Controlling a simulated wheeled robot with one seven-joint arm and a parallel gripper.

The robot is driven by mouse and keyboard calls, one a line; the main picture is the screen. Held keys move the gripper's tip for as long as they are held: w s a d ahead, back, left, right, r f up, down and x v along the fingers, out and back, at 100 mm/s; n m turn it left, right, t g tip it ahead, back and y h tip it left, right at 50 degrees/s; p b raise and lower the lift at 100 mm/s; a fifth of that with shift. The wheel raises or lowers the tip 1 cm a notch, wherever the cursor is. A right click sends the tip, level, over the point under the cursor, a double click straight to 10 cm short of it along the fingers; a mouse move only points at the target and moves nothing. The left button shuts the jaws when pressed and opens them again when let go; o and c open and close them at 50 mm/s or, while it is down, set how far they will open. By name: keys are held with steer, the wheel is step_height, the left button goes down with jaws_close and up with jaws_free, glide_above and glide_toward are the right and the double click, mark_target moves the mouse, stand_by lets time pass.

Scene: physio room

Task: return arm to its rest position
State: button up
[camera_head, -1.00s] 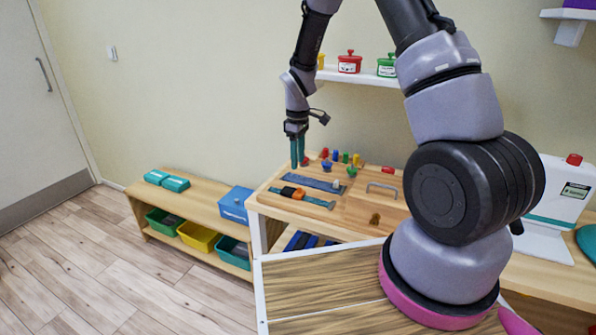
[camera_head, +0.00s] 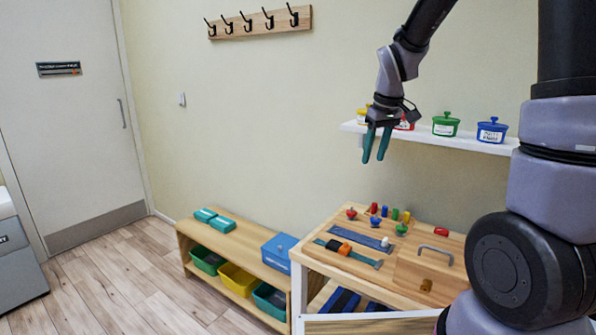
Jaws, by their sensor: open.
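My gripper (camera_head: 377,144) is at the upper right, in the air above the wooden workbench top. Its two teal fingers point down, are spread apart and hold nothing. From this view it overlaps the left part of the wall shelf and partly hides the red pot (camera_head: 404,124). I cannot tell how far it is from the shelf. My arm reaches up from the gripper past the top edge of the picture, and its thick lower links fill the right side.
The white shelf (camera_head: 455,140) also bears a green pot (camera_head: 446,124) and a blue pot (camera_head: 492,130). The workbench (camera_head: 405,270) carries pegs, straps and a handle. A low bench (camera_head: 235,237) holds coloured bins. Wall hooks (camera_head: 260,22) hang above. The floor (camera_head: 130,275) at left is clear.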

steer(key=s+d+r+m+t, duration=0.2)
steer(key=s+r+m, duration=0.2)
steer(key=s+r, duration=0.3)
steer(key=s+d+r+m+t+y, duration=0.1)
steer(key=s+r+m, duration=0.4)
steer(key=s, duration=0.7)
step_height(320, 180, up, 2)
steer(key=shift+s+d+r+t, duration=0.15)
steer(key=shift+s+d+t, duration=0.2)
steer(key=shift+d+t, duration=0.35)
steer(key=shift+a, duration=0.1)
stand_by(0.9)
